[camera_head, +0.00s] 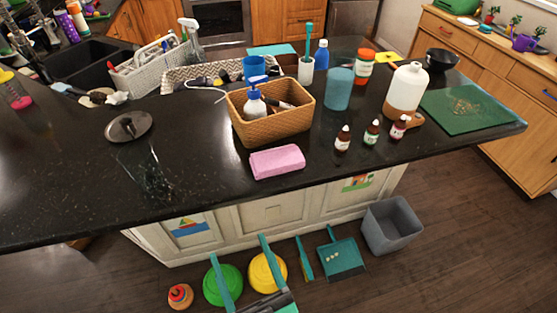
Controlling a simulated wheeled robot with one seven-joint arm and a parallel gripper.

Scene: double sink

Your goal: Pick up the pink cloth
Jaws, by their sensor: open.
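The pink cloth (277,161) lies folded into a small block on the black countertop (205,180), near its front edge and just in front of the woven basket (243,131). Its top and front face show, and nothing covers it. My gripper (238,247) shows at the bottom of the head view, with two parallel teal fingers pointing up the picture. The fingers are apart with nothing between them. In the picture my gripper is below the cloth and a little to its left, clear of it.
Small dropper bottles (372,133) and a white-and-brown bottle (405,92) stand right of the cloth. A metal lid (130,126) lies left. The counter left of the cloth is mostly clear. A grey bin (390,226) and a teal dustpan (341,258) are on the floor.

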